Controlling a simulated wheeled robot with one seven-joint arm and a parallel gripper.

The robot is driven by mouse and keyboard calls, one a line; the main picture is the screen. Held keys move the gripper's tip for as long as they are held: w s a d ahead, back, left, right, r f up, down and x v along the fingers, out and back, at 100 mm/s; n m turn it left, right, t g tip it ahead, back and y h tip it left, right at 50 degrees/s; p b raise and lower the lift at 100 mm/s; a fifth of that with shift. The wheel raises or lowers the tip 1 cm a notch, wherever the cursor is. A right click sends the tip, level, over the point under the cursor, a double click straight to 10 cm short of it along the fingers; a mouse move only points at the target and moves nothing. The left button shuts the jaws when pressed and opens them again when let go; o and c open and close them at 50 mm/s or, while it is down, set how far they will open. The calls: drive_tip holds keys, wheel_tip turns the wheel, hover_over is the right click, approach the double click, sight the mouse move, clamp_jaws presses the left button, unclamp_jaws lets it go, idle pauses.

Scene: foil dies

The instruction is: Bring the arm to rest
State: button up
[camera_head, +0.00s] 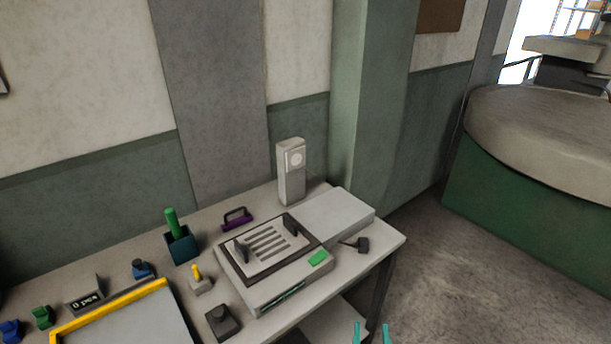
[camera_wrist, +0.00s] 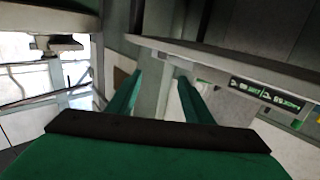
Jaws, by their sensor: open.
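My gripper (camera_head: 371,333) shows at the bottom edge of the head view as two teal fingertips standing apart, in front of the table's right end. The rest of my arm is below the frame. In the wrist view my gripper (camera_wrist: 160,95) shows two green fingers spread apart with nothing between them. They point towards a wall and a pale pillar. My gripper touches nothing that I can see.
The table (camera_head: 390,244) holds a grey machine (camera_head: 248,290) with a slotted top, a purple-handled tool (camera_head: 236,218), a green-handled tool in a dark holder (camera_head: 181,246) and a yellow-edged tray (camera_head: 110,309). A large green-sided round structure (camera_head: 530,225) stands right. Floor (camera_head: 450,290) between is clear.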

drive_tip(key=s+a, duration=0.5)
drive_tip(key=s, duration=0.5)
drive_tip(key=s+a+n+g+y, duration=0.1)
drive_tip(key=s+a, duration=0.5)
drive_tip(key=s, duration=0.4)
drive_tip(key=s+a+g+y, duration=0.1)
drive_tip(key=s+a, duration=0.4)
drive_tip(key=s, duration=0.5)
drive_tip(key=shift+s+a+r, duration=0.15)
drive_tip(key=shift+s+a, duration=0.1)
drive_tip(key=shift+s, duration=0.1)
